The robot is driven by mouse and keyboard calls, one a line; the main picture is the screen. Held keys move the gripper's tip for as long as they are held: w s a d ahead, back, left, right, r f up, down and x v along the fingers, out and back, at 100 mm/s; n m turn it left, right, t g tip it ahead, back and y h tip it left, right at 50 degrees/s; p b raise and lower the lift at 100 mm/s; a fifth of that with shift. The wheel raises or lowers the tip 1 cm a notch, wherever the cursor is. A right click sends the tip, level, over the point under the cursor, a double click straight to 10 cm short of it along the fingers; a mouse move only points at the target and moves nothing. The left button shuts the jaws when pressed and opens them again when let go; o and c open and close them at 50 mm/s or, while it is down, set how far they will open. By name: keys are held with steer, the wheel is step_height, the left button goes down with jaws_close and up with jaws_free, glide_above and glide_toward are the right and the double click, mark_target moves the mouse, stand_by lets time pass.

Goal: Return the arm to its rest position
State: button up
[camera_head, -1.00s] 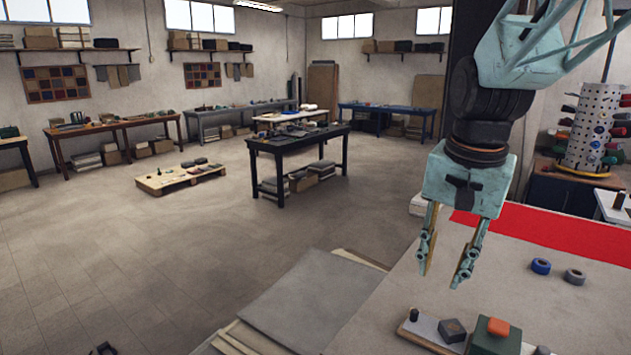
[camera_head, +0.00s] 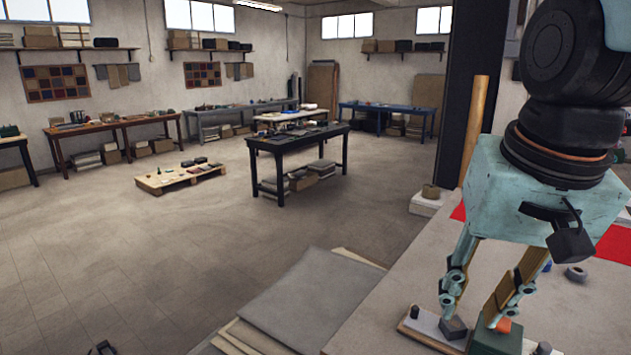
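My gripper (camera_head: 469,317) hangs from the arm at the right of the head view, pointing down over the grey worktable (camera_head: 405,285). Its two fingers are apart, with nothing visible held between them. In the picture the fingertips overlap the area of a dark grey block (camera_head: 453,328) and a green block (camera_head: 492,340) with an orange piece (camera_head: 503,325) on top. I cannot tell whether the fingertips touch them. My wrist and arm fill the upper right and hide much of the table behind.
A red cloth (camera_head: 613,245) lies on the table, partly hidden. A grey ring (camera_head: 577,273) shows beside the right finger. A tan roll (camera_head: 476,130) stands upright behind. Stacked sheets (camera_head: 300,300) lie left of the table. The floor (camera_head: 130,250) farther left is largely open.

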steer(key=s+a+f+n+t+b, duration=0.1)
steer(key=s+n, duration=0.2)
steer(key=s, duration=0.8)
steer(key=shift+s+f, duration=0.2)
steer(key=shift+f, duration=0.05)
